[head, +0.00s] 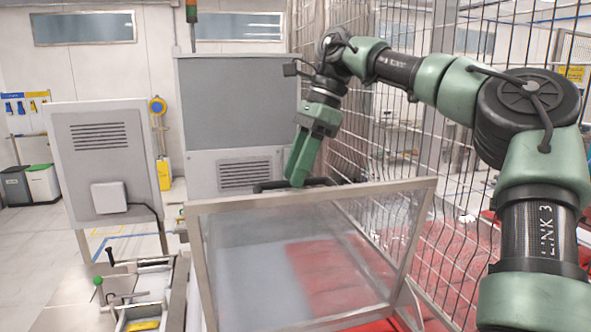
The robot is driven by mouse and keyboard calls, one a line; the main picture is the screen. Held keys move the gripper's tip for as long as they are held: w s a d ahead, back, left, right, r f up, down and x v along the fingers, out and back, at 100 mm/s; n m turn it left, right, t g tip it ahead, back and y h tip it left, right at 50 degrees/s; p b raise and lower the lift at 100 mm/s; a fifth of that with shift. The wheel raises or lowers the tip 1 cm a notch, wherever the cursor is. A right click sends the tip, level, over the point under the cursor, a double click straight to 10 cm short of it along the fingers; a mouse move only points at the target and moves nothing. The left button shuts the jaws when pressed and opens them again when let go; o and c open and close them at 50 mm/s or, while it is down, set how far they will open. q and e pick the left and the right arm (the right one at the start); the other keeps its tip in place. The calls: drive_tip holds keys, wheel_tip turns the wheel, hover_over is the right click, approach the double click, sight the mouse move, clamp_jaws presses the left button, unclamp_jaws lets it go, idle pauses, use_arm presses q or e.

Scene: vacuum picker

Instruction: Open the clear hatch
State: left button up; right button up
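The clear hatch (270,262) is a transparent panel in a grey metal frame, in the lower middle of the head view. Its lower part runs out of the picture. A black handle (268,186) is at its far top edge. My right gripper (297,180) comes down from above with its green fingers at this handle. The fingers overlap the handle in the picture, and I cannot tell whether they are closed around it. My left gripper is not in view.
Red material (330,275) shows through the hatch. A wire mesh fence (400,140) runs close along the right, behind my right arm. Grey cabinets (230,110) stand behind the hatch. A metal fixture with a green knob (98,281) is at lower left.

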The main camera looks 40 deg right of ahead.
drive_tip(key=shift+w+f, duration=0.1)
drive_tip(key=shift+f, duration=0.15)
drive_tip(key=shift+a+r, duration=0.1)
drive_tip(key=shift+a, duration=0.05)
drive_tip(key=shift+c, duration=0.4)
clamp_jaws()
idle(0.8)
